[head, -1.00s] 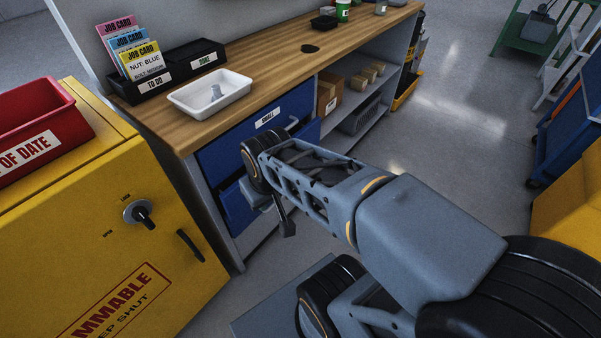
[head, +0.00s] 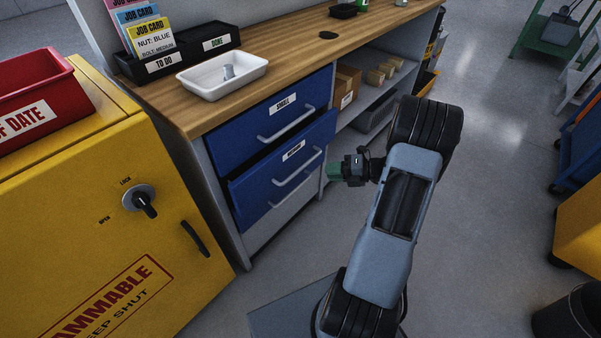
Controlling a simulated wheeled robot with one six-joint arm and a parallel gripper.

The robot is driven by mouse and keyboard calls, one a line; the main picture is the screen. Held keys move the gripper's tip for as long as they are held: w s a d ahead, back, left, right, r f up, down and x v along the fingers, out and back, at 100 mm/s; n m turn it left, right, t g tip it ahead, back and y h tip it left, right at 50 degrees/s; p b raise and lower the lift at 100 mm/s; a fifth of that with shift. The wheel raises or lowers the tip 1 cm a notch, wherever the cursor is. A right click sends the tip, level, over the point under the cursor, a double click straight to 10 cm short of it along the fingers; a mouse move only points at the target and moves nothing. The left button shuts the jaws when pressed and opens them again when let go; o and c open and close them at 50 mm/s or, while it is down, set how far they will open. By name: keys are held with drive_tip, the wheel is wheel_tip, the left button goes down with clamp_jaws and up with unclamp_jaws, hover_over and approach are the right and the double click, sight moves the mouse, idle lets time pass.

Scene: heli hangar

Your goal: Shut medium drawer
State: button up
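The medium drawer (head: 268,187) is the lower blue drawer in the workbench, with a small white label and a grey bar handle (head: 298,179). It stands partly pulled out, its front ahead of the drawer above, with a dark gap along its top edge.
A yellow cabinet (head: 105,215) with a red bin (head: 40,105) stands close on the left. The wooden worktop (head: 290,65) holds a white tray (head: 222,88) and a black card holder (head: 180,62). Open shelves with boxes lie right of the drawers.

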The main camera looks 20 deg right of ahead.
sight(302, 169)
drive_tip(key=w+a+f+m+b, duration=0.1)
drive_tip(key=w+a, duration=0.1)
drive_tip(key=w, duration=0.1)
drive_tip(key=w+a+f+m+t+b, duration=0.1)
drive_tip(key=w+a+f+b, duration=0.1)
drive_tip(key=w, duration=0.1)
drive_tip(key=w+a+f+m+t+b, duration=0.1)
drive_tip(key=w+a, duration=0.2)
drive_tip(key=shift+w+f+m+h+b, duration=0.15)
drive_tip(key=shift+f+m+h+b, duration=0.15)
drive_tip(key=shift+b, duration=0.1)
clamp_jaws()
idle(0.4)
